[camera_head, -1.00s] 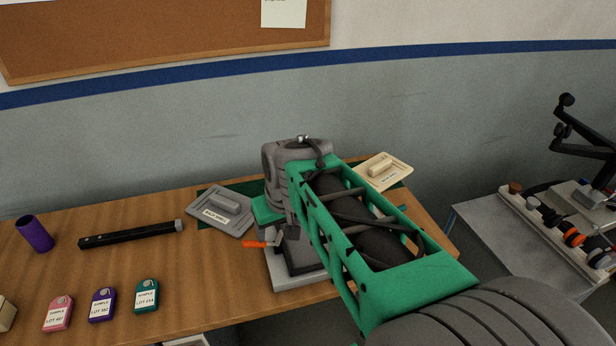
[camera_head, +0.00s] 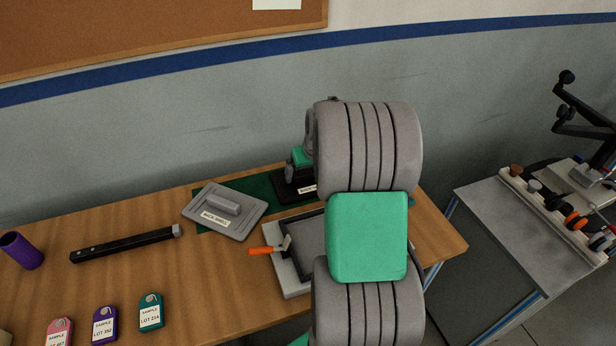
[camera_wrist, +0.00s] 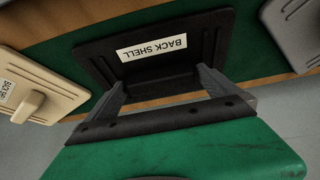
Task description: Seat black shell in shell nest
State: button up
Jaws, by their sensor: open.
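The black shell (camera_head: 291,188), a dark plate with a white label, lies on the green mat at the back of the table, partly hidden behind my arm. In the wrist view the black shell (camera_wrist: 95,50) fills the upper middle, its "BACK SHELL" label upside down. My gripper (camera_wrist: 163,84) is open, its two fingers apart over the shell's near part. The dark area between them hides whether they touch a raised grip. In the head view my arm covers the fingertips. The shell nest (camera_head: 285,268), a pale fixture with a dark recess, stands at the table front, its right side hidden.
A grey shell (camera_head: 225,209) lies left of the black one. A cream shell (camera_wrist: 35,85) lies left in the wrist view. An orange-handled clamp (camera_head: 265,250) sits at the nest's left edge. A black bar (camera_head: 125,244) and several sample tags (camera_head: 150,312) lie further left.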

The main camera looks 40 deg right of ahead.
jog(key=c, duration=1.2)
jog(key=shift+r, duration=0.1)
jog(key=shift+c, duration=0.5)
jog(key=shift+r, duration=0.1)
